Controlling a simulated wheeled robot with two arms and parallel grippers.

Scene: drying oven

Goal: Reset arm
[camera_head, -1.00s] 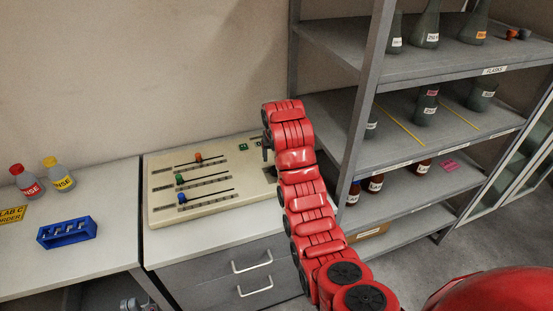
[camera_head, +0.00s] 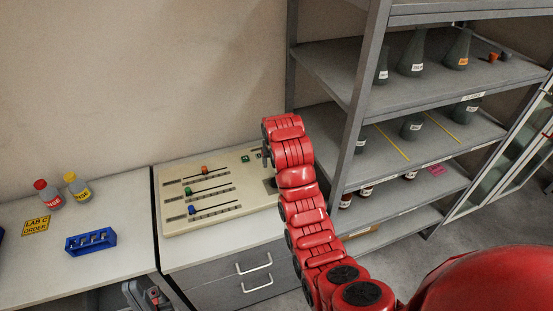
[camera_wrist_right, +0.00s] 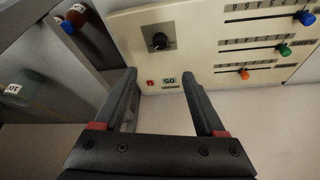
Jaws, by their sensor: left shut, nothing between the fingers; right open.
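My right arm reaches up across the middle of the head view, its end beside the right side of a cream control panel (camera_head: 244,207). The panel has orange, green and blue sliders and lies on the counter. In the right wrist view my right gripper (camera_wrist_right: 163,82) is open and empty, its fingers pointing at the panel (camera_wrist_right: 200,45). My left gripper (camera_head: 146,296) is at the bottom edge of the head view, below the counter front, shut and partly cut off.
A grey shelf rack (camera_head: 352,140) with flasks and brown bottles stands right of the panel. On the left table are a blue rack (camera_head: 91,241), a red-capped bottle (camera_head: 48,194), a yellow-capped bottle (camera_head: 77,187) and a yellow sign (camera_head: 36,226). Drawers (camera_head: 238,277) sit under the panel.

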